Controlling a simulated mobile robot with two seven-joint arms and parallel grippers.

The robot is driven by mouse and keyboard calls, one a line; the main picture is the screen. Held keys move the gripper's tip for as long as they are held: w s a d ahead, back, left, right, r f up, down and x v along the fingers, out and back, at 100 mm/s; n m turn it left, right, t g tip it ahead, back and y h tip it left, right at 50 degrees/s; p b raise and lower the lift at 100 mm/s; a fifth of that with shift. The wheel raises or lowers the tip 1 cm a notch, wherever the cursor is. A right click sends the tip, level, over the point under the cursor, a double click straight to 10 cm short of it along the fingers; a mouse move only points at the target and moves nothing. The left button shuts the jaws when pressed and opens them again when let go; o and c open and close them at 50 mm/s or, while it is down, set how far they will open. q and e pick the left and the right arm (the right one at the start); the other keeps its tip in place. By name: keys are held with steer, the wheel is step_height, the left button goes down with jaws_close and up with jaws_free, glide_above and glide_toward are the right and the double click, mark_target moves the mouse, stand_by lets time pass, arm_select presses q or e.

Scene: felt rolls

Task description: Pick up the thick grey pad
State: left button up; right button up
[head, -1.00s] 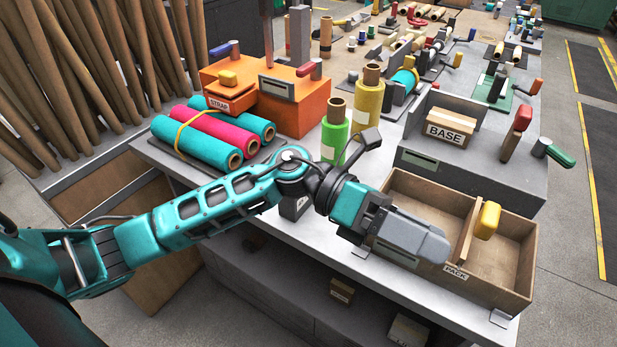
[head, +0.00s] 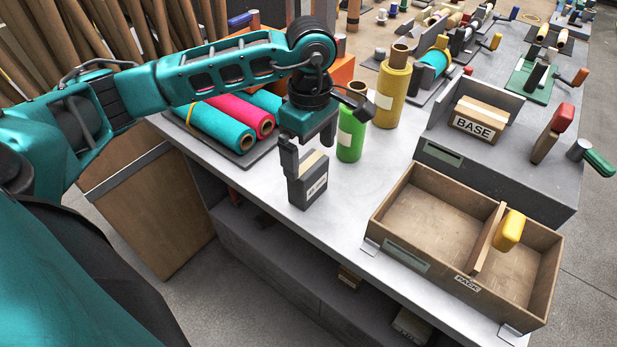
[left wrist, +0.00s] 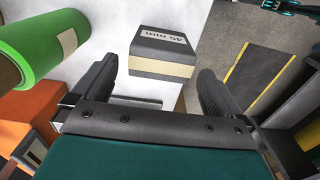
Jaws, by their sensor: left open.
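The thick grey pad (head: 308,186) is a dark grey block with a pale band and a white label. It stands on the light bench top near the front edge. In the left wrist view the pad (left wrist: 163,50) shows ahead of the fingers, its label reading "45 mm". My left gripper (head: 307,147) is open just above the pad, fingers pointing down; in the head view one finger overlaps the pad's left top corner. In the left wrist view the open fingers (left wrist: 157,80) lie either side of the pad's line, with nothing held. My right gripper is not in view.
A green roll (head: 351,142) stands close behind the pad, with a yellow roll (head: 391,90) beyond. Teal and pink rolls (head: 217,130) lie at the left. An open wooden box (head: 400,245) labelled "PACK" stands at the right. Bare bench lies between pad and box.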

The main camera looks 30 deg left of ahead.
mark_target(308, 163)
arm_select(q)
step_height(308, 163, down, 7)
steer(key=shift+s+a+r+p, duration=0.1)
steer(key=shift+r+p, duration=0.1)
steer(key=shift+p, duration=0.1)
steer(key=c, duration=1)
steer(key=shift+r, duration=0.15)
step_height(308, 163, up, 20)
steer(key=shift+f, duration=0.1)
